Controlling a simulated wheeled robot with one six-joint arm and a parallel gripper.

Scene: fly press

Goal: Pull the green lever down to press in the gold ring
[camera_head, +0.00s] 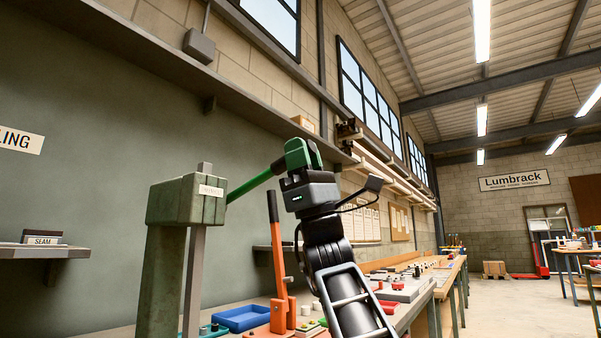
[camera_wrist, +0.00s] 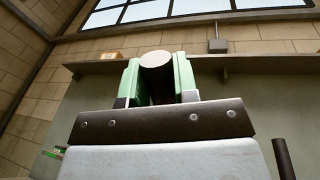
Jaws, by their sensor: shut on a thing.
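The press (camera_head: 165,265) is a grey-green column and head at the left of the head view, with a grey vertical ram bar. The green lever (camera_head: 250,186) leaves the head's right side and slopes up to the right. My gripper (camera_head: 298,153), with green fingers, is shut on the lever's outer end, above the bench. In the wrist view, the lever's pale round end (camera_wrist: 156,60) sits between the two fingers (camera_wrist: 156,85). The gold ring is not visible in either view; the press's lower part is cut off by the frame.
An orange upright handle (camera_head: 276,235) stands on the bench between the press and my arm. A blue tray (camera_head: 240,318) lies near the press. A long wall shelf (camera_head: 150,58) runs behind. The open floor is at the right.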

